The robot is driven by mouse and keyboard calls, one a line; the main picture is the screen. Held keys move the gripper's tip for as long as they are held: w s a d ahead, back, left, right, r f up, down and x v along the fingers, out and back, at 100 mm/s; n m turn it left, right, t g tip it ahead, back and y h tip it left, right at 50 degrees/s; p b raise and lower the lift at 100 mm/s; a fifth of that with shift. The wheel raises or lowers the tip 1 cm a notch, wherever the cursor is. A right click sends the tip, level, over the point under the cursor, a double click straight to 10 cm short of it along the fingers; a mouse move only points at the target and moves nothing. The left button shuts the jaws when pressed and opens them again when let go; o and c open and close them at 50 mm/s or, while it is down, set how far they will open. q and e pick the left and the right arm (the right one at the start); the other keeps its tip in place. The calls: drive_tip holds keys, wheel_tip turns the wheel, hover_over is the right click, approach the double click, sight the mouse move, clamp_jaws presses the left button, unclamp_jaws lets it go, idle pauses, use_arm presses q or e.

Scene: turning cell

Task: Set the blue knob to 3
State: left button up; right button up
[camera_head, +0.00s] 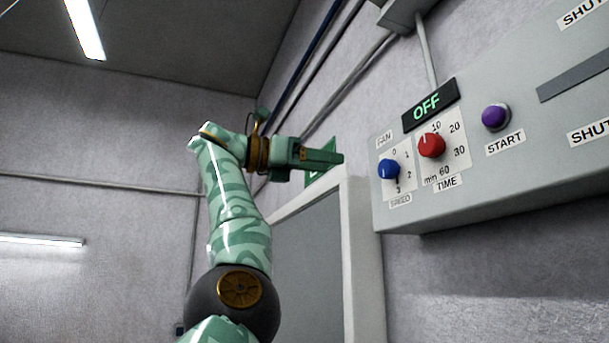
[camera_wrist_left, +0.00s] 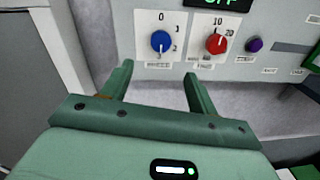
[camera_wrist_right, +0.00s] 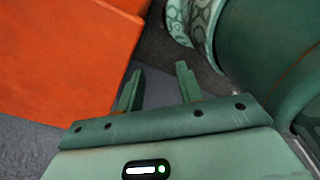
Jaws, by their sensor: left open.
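The blue knob (camera_head: 388,169) sits on a grey wall panel (camera_head: 470,207), on a white dial marked 0 to 3. It also shows in the left wrist view (camera_wrist_left: 161,41), where a pale mark lies on its lower part; I cannot tell the exact setting. My left gripper (camera_head: 341,158) is left of the panel in the head view, apart from the knob. In the left wrist view its fingers (camera_wrist_left: 159,74) are open and empty, below the knob in the picture. My right gripper (camera_wrist_right: 160,72) is open and empty, away from the panel.
Right of the blue knob are a red time knob (camera_head: 431,145) and a purple START button (camera_head: 495,117). A display (camera_head: 430,106) above reads OFF. A door frame (camera_head: 362,255) stands below left. An orange surface (camera_wrist_right: 65,60) is beside my right gripper.

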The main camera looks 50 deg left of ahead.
use_arm(q)
drive_tip(key=shift+b+v, duration=0.3)
drive_tip(key=shift+v, duration=1.45)
